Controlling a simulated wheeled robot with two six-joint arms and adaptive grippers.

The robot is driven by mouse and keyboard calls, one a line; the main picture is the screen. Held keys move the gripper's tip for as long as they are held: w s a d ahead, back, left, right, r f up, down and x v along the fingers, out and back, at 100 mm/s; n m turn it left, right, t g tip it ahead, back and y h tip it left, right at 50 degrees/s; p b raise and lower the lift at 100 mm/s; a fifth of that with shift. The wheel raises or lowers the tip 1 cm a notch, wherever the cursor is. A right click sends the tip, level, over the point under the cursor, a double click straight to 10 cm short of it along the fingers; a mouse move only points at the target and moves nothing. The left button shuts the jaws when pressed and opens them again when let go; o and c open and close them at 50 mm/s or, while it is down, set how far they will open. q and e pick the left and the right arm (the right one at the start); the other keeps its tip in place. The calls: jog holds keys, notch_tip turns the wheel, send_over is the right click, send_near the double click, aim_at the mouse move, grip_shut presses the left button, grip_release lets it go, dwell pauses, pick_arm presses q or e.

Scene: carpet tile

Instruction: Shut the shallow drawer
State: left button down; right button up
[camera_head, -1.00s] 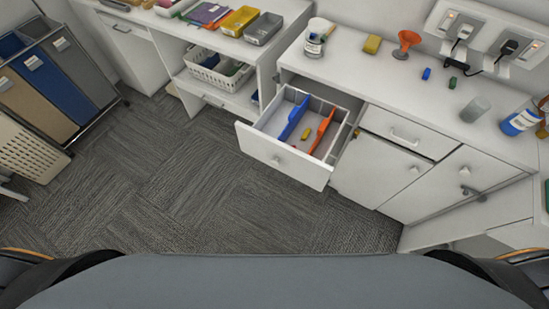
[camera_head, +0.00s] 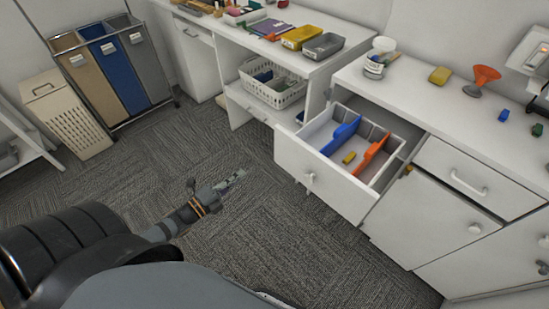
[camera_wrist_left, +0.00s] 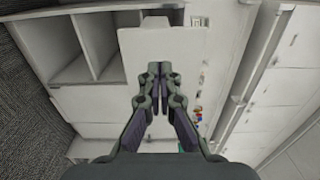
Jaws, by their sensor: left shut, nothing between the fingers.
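The shallow drawer (camera_head: 316,179) is pulled open from the white counter unit in the head view. Its front has a round knob (camera_head: 310,178). Inside lie a blue divider (camera_head: 341,135), an orange divider (camera_head: 371,153) and a small yellow piece (camera_head: 349,158). My left gripper (camera_head: 236,178) is shut and empty, over the carpet to the left of the drawer front and apart from it. In the left wrist view the shut fingers (camera_wrist_left: 159,70) point at pale cabinet surfaces. My right gripper is not in view.
The counter (camera_head: 440,100) holds a white jar (camera_head: 376,66), a yellow block (camera_head: 440,75) and an orange funnel (camera_head: 484,77). A closed drawer (camera_head: 476,176) is to the right. A shelf with a white basket (camera_head: 272,88) stands at left. Carpet in front is clear.

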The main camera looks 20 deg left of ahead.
pick_arm(q)
jog(key=b, duration=0.3)
send_near(276, 147)
jog(key=p+x, duration=0.1)
jog(key=x, duration=0.4)
jog(key=shift+w, duration=0.35)
jog(key=shift+w+d+f, duration=0.15)
jog(key=shift+w+d, duration=0.1)
jog(key=shift+w, duration=0.3)
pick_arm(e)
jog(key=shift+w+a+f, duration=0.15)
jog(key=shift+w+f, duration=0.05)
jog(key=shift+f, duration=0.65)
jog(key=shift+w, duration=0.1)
